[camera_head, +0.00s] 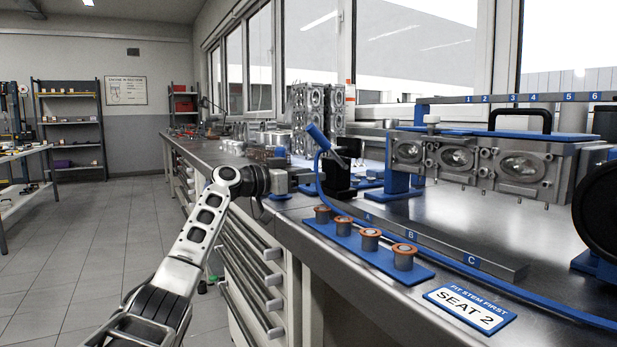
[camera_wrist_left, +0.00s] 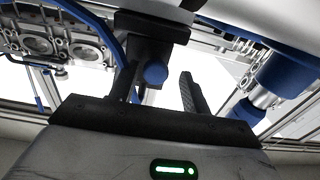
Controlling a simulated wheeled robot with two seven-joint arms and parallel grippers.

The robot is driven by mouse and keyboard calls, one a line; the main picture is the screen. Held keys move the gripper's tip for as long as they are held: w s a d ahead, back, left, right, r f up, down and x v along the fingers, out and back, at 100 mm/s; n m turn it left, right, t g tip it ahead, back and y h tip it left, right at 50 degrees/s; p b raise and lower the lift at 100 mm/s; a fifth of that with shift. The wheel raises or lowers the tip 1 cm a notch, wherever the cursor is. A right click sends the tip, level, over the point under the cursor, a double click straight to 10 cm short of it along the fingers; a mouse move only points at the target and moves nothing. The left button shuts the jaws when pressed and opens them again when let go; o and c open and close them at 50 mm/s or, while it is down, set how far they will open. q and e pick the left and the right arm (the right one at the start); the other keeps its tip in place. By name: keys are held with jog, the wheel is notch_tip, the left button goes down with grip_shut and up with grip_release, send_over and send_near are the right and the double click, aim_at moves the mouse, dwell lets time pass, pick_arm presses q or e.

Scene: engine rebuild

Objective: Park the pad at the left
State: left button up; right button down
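No thing in view is plainly marked as the pad. A black block-shaped tool (camera_head: 338,178) with a blue handle (camera_head: 318,137) stands on the bench, and a blue hose curves down beside it. My left gripper (camera_head: 303,178) reaches in from the left, just left of this black tool. In the left wrist view the gripper (camera_wrist_left: 160,92) has its two dark fingers apart. A black block with a round blue knob (camera_wrist_left: 155,73) shows between and beyond them; I cannot tell whether a finger touches it. My right gripper is not in view.
A blue strip (camera_head: 340,238) with several orange-topped cups lies along the front edge. A metal rail (camera_head: 500,267) marked A, B, C lies behind it. A SEAT 2 sign (camera_head: 468,308) is at front right. A cylinder head (camera_head: 490,160) stands behind. The blue hose (camera_head: 560,312) crosses the bench.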

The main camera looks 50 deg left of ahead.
pick_arm(q)
jog(key=shift+s+f, duration=0.1)
jog(key=shift+s, duration=0.15)
jog(key=b+v, duration=0.2)
jog(key=v, duration=1.3)
jog(key=shift+s+b, duration=0.2)
jog(key=shift+b, duration=0.2)
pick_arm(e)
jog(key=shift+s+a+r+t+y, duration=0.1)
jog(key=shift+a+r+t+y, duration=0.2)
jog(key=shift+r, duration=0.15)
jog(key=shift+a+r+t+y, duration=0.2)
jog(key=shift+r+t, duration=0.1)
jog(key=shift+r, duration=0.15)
pick_arm(q)
jog(key=shift+a, duration=0.15)
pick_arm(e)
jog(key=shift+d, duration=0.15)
